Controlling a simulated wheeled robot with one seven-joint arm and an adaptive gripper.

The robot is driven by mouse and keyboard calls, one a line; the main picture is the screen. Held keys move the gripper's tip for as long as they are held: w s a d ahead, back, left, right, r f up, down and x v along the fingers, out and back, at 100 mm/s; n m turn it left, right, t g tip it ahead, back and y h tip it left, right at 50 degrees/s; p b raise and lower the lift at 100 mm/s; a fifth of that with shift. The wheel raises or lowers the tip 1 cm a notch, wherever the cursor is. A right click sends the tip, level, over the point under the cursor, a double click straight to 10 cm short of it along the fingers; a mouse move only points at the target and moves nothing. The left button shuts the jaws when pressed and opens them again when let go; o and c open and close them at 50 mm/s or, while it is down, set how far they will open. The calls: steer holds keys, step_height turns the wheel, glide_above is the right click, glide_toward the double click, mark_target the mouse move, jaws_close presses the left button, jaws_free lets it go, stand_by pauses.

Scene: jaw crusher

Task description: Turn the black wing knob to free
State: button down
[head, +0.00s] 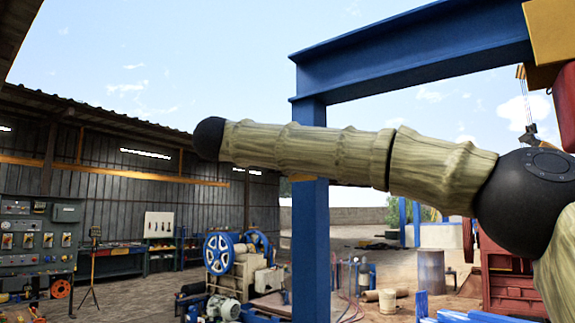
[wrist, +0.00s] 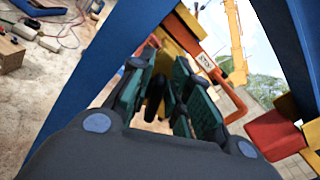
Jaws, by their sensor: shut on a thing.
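In the wrist view, my gripper (wrist: 163,68) has its green-padded fingers on both sides of a dark part. This part looks like the black wing knob (wrist: 155,95), and my gripper is shut on it. The fingers hide much of the knob, so its turned position cannot be told. A yellow part (wrist: 180,38) lies just beyond the fingertips. The head view shows only my arm, not the gripper or the knob.
In the wrist view, an orange-red bar (wrist: 228,92) with a white label runs close right of the fingers. A blue beam (wrist: 105,70) passes at left, and a red block (wrist: 272,135) is at right. The head view shows a blue gantry (head: 310,240) and a control panel (head: 30,240).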

steer(key=n, duration=0.3)
steer(key=shift+w+a+f+n+b, duration=0.15)
steer(key=shift+a+f+n+b, duration=0.1)
steer(key=shift+f+n+b, duration=0.1)
steer(key=shift+w+a+f+n+p, duration=0.1)
steer(key=shift+f+n+p, duration=0.1)
steer(key=shift+n, duration=1.25)
steer(key=shift+w+a+f+n+p, duration=0.15)
steer(key=shift+f+n, duration=0.1)
steer(key=shift+n, duration=1.2)
steer(key=shift+s+f+n+p, duration=0.1)
steer(key=shift+f+n+p, duration=0.1)
steer(key=shift+n, duration=1.25)
steer(key=c, duration=1.6)
jaws_free()
steer(key=shift+o, duration=0.4)
steer(key=v, duration=1.2)
